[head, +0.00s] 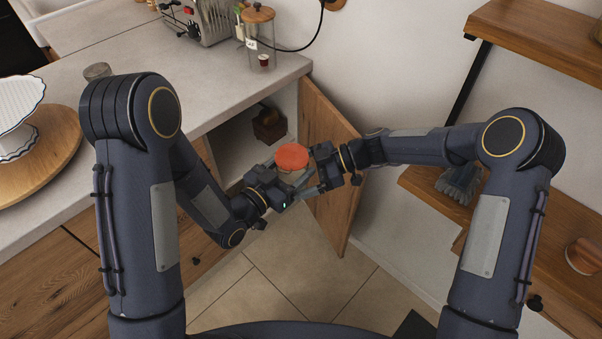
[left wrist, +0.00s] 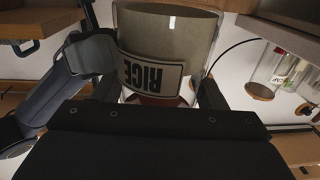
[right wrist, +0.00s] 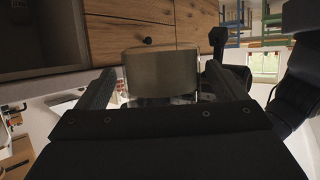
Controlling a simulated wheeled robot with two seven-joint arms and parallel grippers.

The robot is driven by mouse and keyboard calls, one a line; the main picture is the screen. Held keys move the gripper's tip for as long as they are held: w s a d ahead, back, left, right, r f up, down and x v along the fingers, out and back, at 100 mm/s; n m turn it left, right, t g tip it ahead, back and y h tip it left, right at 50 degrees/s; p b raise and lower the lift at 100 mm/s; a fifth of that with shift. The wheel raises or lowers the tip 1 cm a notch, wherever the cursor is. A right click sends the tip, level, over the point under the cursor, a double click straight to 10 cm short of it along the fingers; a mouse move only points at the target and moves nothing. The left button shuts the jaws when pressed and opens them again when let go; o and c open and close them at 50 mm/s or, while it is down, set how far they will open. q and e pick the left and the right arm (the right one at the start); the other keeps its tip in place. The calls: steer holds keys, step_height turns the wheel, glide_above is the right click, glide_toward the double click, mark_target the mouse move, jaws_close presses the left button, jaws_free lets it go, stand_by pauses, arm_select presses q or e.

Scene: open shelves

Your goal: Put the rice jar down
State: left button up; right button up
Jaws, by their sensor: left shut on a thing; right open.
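The rice jar (head: 291,174) is a clear glass jar with an orange-red lid, held in the air in front of the open cabinet. Its RICE label shows upside down in the left wrist view (left wrist: 165,35). My left gripper (head: 284,186) is shut on the jar, a finger on each side. My right gripper (head: 314,172) is open at the jar's right side. In the right wrist view the jar (right wrist: 162,72) stands between its spread fingers, with gaps beside it. The lower part of the jar is partly hidden by the grippers in the head view.
The cabinet door (head: 327,150) stands open close to the grippers. A brown box (head: 268,126) is inside the cabinet. Wooden shelves (head: 540,38) are on the right.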

steer(key=c, duration=1.4)
arm_select(q)
steer(key=o, duration=1.4)
steer(key=shift+d, duration=0.1)
arm_select(e)
steer(key=shift+w+r, duration=0.1)
arm_select(q)
steer(key=shift+o, duration=0.2)
steer(key=shift+s, duration=0.1)
steer(key=shift+d, duration=0.15)
arm_select(e)
steer(key=shift+a, duration=0.1)
arm_select(q)
steer(key=shift+s, duration=0.15)
